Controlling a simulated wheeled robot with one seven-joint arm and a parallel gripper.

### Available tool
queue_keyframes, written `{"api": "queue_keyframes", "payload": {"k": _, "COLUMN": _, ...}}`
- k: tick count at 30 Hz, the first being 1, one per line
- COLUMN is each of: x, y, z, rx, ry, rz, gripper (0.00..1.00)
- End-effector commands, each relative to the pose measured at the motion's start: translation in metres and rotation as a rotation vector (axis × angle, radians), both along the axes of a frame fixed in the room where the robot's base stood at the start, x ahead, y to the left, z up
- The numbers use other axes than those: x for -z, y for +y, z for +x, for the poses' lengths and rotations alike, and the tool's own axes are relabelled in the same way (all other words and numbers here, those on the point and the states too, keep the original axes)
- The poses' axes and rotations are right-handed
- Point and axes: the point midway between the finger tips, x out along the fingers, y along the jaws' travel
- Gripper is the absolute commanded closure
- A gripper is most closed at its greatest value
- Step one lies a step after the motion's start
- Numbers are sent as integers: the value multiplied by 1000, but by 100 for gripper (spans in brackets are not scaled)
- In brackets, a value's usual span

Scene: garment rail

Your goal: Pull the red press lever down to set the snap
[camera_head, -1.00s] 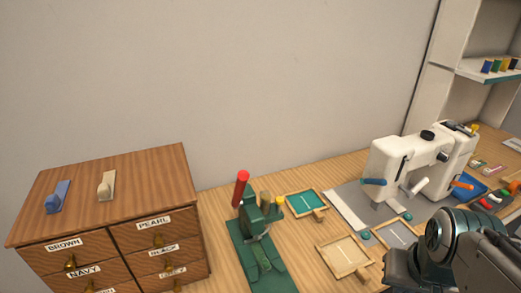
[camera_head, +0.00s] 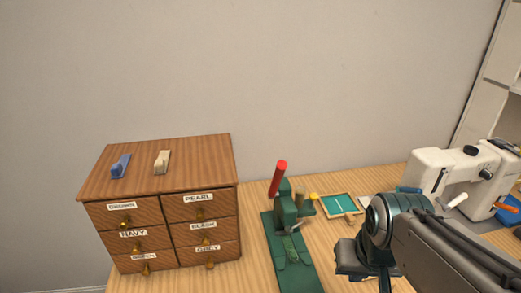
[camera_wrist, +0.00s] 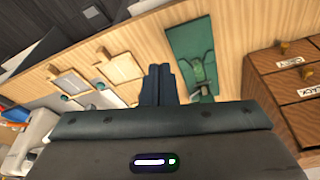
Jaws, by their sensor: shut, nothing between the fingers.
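The green snap press (camera_head: 287,222) stands on the wooden table on its long green base, right of the drawer cabinet. Its red lever (camera_head: 278,178) points up, leaning slightly right at the top. In the wrist view the press (camera_wrist: 196,60) shows at upper right of centre; I cannot make out the lever there. My gripper (camera_head: 352,262) is right of the press in the head view, apart from it and partly hidden by my arm. In the wrist view its fingers (camera_wrist: 158,72) are together and empty, beside the press base.
The labelled wooden drawer cabinet (camera_head: 160,202) stands left of the press, with a blue clip (camera_head: 120,166) and a beige clip (camera_head: 161,162) on top. A teal-filled frame (camera_head: 340,207) lies right of the press. A white sewing machine (camera_head: 460,178) stands farther right.

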Motion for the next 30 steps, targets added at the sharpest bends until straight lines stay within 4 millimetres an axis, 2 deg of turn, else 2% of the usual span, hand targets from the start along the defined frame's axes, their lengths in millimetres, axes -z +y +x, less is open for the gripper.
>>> {"api": "queue_keyframes", "payload": {"k": 10, "x": -2, "y": 0, "z": 2, "rx": 0, "ry": 0, "rz": 0, "gripper": 100}}
{"api": "queue_keyframes", "payload": {"k": 14, "x": -21, "y": 5, "z": 20, "rx": -7, "ry": -2, "rz": -3, "gripper": 100}}
{"api": "queue_keyframes", "payload": {"k": 17, "x": -51, "y": 14, "z": 49, "rx": -19, "ry": 0, "rz": -5, "gripper": 100}}
{"api": "queue_keyframes", "payload": {"k": 20, "x": -87, "y": 31, "z": 88, "rx": -36, "ry": 1, "rz": -3, "gripper": 100}}
{"api": "queue_keyframes", "payload": {"k": 24, "x": -132, "y": 62, "z": 143, "rx": -64, "ry": 6, "rz": 9, "gripper": 100}}
{"api": "queue_keyframes", "payload": {"k": 30, "x": -182, "y": 108, "z": 209, "rx": -98, "ry": 13, "rz": 45, "gripper": 100}}
